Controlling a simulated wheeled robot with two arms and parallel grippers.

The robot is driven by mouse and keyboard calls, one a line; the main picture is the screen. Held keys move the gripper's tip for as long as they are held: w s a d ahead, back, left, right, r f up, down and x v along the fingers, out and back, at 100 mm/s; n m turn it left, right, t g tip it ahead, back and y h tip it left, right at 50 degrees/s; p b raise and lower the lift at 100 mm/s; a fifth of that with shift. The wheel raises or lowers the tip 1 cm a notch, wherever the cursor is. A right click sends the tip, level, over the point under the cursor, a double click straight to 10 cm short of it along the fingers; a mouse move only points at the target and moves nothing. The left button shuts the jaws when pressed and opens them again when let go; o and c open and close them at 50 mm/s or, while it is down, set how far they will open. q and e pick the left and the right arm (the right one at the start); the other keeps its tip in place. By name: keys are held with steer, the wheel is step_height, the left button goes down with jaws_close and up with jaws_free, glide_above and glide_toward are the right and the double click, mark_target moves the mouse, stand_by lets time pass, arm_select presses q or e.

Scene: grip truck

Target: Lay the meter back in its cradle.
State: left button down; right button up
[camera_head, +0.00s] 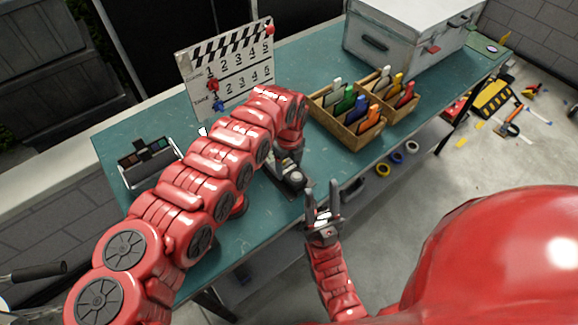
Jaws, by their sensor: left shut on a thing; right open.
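My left gripper (291,163) points down over the table's front edge, at the end of the red arm. It is shut on the meter (297,176), a small dark thing with a pale round dome, partly hidden by the gripper and wrist. A dark, shallow holder that looks like the cradle (272,169) shows right by the meter, near the front edge. I cannot tell whether the meter touches it. My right gripper (323,205) is open and empty, its fingers pointing up, in front of the table edge.
The green table (240,215) also holds a clapperboard (226,75), wooden boxes of coloured cards (348,122), a silver case (408,35) and a small open box (148,158) at left. Tape rolls (383,171) lie below. The front left tabletop is clear.

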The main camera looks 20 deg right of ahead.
arm_select(q)
steer(key=shift+f, duration=0.2)
jaws_free()
step_height(320, 180, up, 17)
steer(key=b, duration=0.4)
steer(key=shift+r+b, duration=0.2)
steer(key=shift+b, duration=0.15)
